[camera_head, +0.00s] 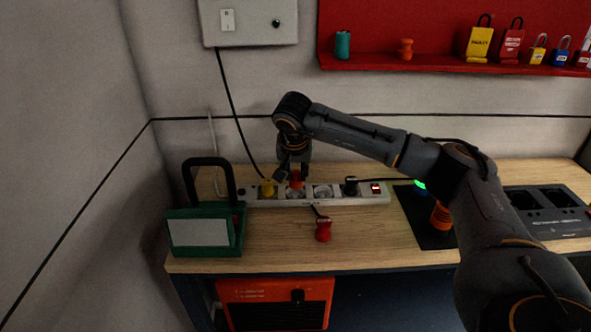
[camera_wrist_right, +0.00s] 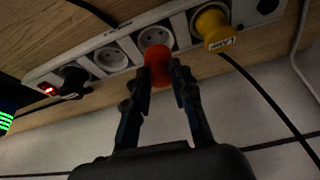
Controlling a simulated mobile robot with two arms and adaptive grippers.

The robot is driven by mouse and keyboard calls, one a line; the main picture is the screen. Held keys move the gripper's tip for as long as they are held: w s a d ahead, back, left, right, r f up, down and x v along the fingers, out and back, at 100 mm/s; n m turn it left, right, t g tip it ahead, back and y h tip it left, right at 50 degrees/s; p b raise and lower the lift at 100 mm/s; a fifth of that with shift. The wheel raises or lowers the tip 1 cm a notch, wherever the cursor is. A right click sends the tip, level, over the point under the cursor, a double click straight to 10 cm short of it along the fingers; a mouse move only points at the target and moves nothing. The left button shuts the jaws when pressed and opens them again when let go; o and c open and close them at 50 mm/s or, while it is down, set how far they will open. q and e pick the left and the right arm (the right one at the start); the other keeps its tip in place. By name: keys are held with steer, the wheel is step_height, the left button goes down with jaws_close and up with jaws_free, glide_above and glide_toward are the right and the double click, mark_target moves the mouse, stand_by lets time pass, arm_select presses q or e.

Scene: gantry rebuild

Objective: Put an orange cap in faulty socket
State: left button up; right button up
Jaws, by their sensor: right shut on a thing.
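My right gripper (camera_head: 294,172) is shut on an orange cap (camera_wrist_right: 157,62), which also shows in the head view (camera_head: 296,181). The cap is held at the white power strip (camera_head: 255,200), over the socket (camera_wrist_right: 155,37) beside the yellow plug (camera_wrist_right: 212,25). In the wrist view the cap overlaps the lower edge of that socket. I cannot tell whether it touches the socket. A second open socket (camera_wrist_right: 110,58) lies between that one and a black plug (camera_wrist_right: 75,80). My left gripper is not in view.
A red plug (camera_head: 323,230) lies on the wooden bench (camera_head: 280,240) in front of the strip. A green case (camera_head: 205,240) stands at the left. A red shelf (camera_head: 440,62) with padlocks and another orange cap (camera_head: 406,49) hangs behind. A black mat (camera_head: 418,222) lies right.

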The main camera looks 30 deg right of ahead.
mark_target(295, 183)
step_height(295, 183, down, 2)
steer(key=shift+f+b, duration=0.25)
steer(key=shift+b, duration=0.35)
stand_by(1.0)
steer(key=shift+f, duration=0.6)
steer(key=o, duration=0.7)
steer(key=shift+c, duration=0.2)
